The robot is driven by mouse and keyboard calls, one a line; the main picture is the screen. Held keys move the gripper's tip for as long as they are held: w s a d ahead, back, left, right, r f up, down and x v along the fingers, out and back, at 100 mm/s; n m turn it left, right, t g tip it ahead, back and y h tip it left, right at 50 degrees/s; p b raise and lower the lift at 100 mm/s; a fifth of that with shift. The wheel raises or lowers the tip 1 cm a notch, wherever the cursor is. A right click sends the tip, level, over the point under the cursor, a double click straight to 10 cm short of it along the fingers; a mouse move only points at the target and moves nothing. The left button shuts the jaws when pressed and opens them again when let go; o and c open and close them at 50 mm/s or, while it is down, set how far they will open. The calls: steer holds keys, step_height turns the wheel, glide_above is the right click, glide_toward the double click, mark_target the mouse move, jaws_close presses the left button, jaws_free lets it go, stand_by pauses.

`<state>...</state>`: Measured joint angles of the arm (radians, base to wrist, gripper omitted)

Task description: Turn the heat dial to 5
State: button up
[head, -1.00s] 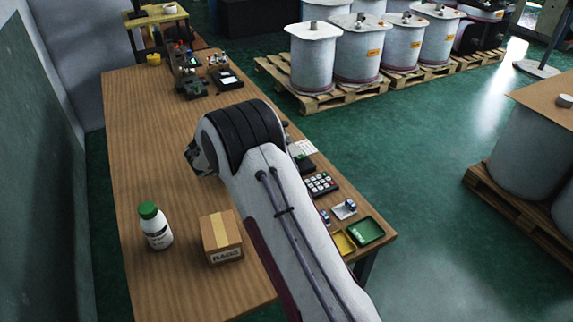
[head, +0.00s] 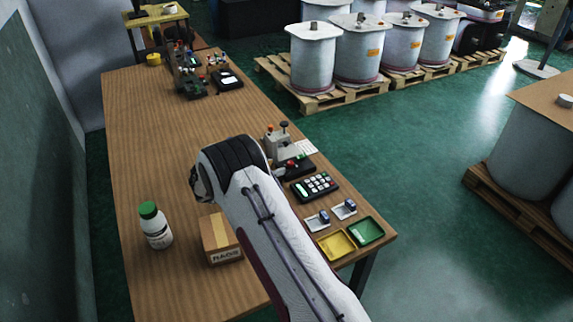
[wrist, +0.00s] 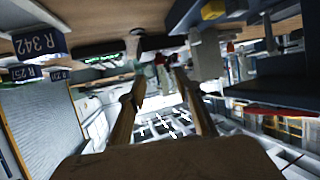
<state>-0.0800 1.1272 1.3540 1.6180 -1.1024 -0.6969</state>
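I cannot pick out a heat dial or any number scale in these views. A small grey device (head: 281,145) with an orange and a black knob on top stands at the right edge of the wooden table, beyond my arm. In the wrist view, the two fingers of my gripper (wrist: 160,85) are spread apart with nothing between them. In the head view my arm hides most of the gripper, above the table left of the keypad. The wrist view is tilted and shows blue labels, one reading R 342 (wrist: 40,42).
A keypad (head: 316,186), a yellow tray (head: 337,245) and a green tray (head: 366,231) line the right edge. A carton (head: 221,238) and a white bottle (head: 155,228) stand near the front. More devices (head: 193,86) sit at the far end. The table's middle is clear.

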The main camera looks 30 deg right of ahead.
mark_target(289, 163)
steer(key=shift+d, duration=0.1)
steer(key=shift+x, duration=3.9)
jaws_close()
